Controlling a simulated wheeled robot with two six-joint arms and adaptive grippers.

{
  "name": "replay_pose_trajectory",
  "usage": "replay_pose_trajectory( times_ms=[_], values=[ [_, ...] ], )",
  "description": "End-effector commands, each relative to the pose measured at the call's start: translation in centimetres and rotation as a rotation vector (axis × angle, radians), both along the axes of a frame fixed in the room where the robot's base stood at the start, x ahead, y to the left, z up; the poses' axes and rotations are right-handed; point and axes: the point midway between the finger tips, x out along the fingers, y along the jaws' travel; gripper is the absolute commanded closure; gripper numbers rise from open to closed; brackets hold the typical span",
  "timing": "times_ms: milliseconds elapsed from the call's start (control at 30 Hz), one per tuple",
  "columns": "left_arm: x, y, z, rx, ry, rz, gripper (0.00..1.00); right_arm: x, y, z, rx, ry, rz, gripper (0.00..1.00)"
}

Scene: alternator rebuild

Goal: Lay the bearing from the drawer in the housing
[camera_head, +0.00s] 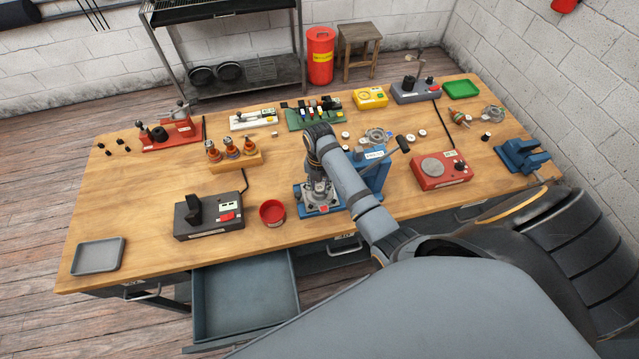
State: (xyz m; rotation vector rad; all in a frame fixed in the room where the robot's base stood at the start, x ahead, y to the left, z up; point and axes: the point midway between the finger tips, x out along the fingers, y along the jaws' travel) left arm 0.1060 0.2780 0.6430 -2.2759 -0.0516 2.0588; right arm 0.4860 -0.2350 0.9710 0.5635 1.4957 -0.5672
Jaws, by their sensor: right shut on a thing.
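The open drawer (245,297) hangs out below the table's front edge. The part of its floor that I see is bare. My right gripper (319,196) points down over a blue fixture (312,212) near the front edge, left of a blue press (378,172). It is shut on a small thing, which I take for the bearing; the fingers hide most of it. A grey metal part, perhaps the housing, shows on the fixture under the fingers; I cannot tell whether the held thing touches it. My left gripper is not in view.
A red bowl (272,212) stands just left of the fixture, with a black device (209,216) beyond it. A grey tray (98,256) lies at the front left. A red device (441,170) stands right of the press.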

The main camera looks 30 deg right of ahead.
Motion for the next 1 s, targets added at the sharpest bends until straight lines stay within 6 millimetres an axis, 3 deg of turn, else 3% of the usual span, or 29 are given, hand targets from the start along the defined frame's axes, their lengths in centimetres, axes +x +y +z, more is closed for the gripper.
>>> replay_pose_trajectory(
  times_ms=[500,533,700,1000],
  values=[
    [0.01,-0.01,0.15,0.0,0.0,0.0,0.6,-0.02,0.01,-0.18,0.0,0.001,0.0,1.0],
    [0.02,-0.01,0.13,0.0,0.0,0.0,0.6,-0.02,0.01,-0.2,0.0,0.001,0.0,0.66],
    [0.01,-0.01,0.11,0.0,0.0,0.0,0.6,-0.01,0.01,-0.2,0.001,0.001,0.0,0.43],
    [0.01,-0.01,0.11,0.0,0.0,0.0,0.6,-0.01,0.01,-0.21,0.001,0.001,0.0,0.42]
  ],
)
